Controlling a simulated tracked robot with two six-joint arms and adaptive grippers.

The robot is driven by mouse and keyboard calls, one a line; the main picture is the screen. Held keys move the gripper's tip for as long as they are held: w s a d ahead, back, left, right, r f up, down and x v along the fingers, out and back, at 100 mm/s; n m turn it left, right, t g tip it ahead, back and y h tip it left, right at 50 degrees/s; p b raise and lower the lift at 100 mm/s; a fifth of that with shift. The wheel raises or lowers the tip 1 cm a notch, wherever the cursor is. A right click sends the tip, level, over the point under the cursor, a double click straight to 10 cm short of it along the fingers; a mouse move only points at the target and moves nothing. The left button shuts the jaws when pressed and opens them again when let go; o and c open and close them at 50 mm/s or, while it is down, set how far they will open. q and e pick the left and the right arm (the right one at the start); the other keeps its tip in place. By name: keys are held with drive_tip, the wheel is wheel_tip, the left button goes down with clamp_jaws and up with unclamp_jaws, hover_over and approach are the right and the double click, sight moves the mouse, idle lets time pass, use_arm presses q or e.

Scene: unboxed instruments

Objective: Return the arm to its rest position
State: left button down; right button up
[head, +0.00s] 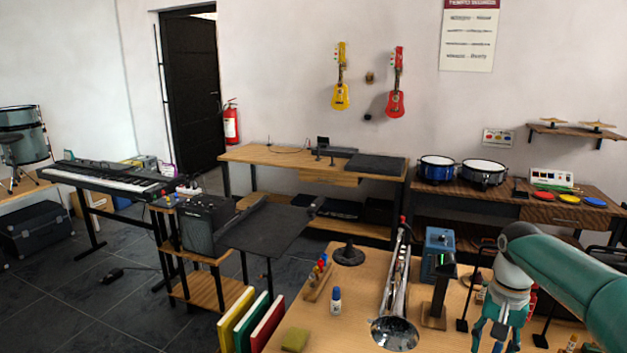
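My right arm comes in from the right edge, teal with a pale wrist, and reaches down over the wooden table (375,268). My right gripper (495,343) points down near the table's front right part. Its teal fingers look spread apart, with nothing seen between them; the tips are near or past the bottom edge of the picture. My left arm and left gripper do not show in this view.
Colored books (251,322) stand left of the table.

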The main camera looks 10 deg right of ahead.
drive_tip(key=s+a+f+n+g+y, duration=0.15)
drive_tip(key=s+a+f, duration=0.25)
drive_tip(key=a+f, duration=0.55)
drive_tip(key=s+a+f+n+g+y, duration=0.1)
drive_tip(key=s+a+f+n+g, duration=0.15)
drive_tip(key=a+f, duration=0.75)
drive_tip(key=s+a+f+n+t, duration=0.1)
drive_tip(key=s+a+f+t, duration=0.1)
drive_tip(key=s+a+f, duration=0.2)
drive_tip(key=s+a+f+n+t+y, duration=0.1)
drive_tip(key=s+a+f+t, duration=0.2)
drive_tip(key=s+a+f, duration=0.2)
drive_tip(key=s+f, duration=0.3)
drive_tip(key=f, duration=0.3)
drive_tip(key=shift+s, duration=0.2)
drive_tip(key=shift+w+n, duration=0.2)
drive_tip(key=shift+n, duration=0.1)
drive_tip(key=shift+c, duration=0.6)
drive_tip(key=shift+a, duration=0.1)
